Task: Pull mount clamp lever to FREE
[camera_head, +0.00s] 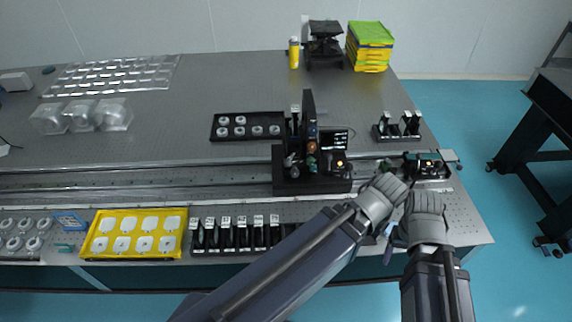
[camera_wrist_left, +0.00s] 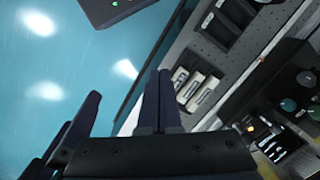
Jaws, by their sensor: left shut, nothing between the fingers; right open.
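A black optical mount assembly (camera_head: 310,160) with coloured knobs stands on the table's rail. A smaller black unit with lit spots (camera_head: 430,168) sits to its right, close to my wrists. I cannot make out the clamp lever on either. My left gripper (camera_wrist_left: 160,85) is shut and empty in the left wrist view, its fingers together over the table edge. My right gripper (camera_head: 393,241) is open beside the table's front edge, partly hidden by my arms. Dark knobs (camera_wrist_left: 288,104) show at the right of the wrist view.
The optical table (camera_head: 230,85) carries a yellow tray (camera_head: 98,247) and a row of black holders (camera_head: 232,236) at the front. Another black holder rack (camera_head: 398,130) stands right of centre. A dark side table (camera_head: 553,110) is at far right. The table's back middle is clear.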

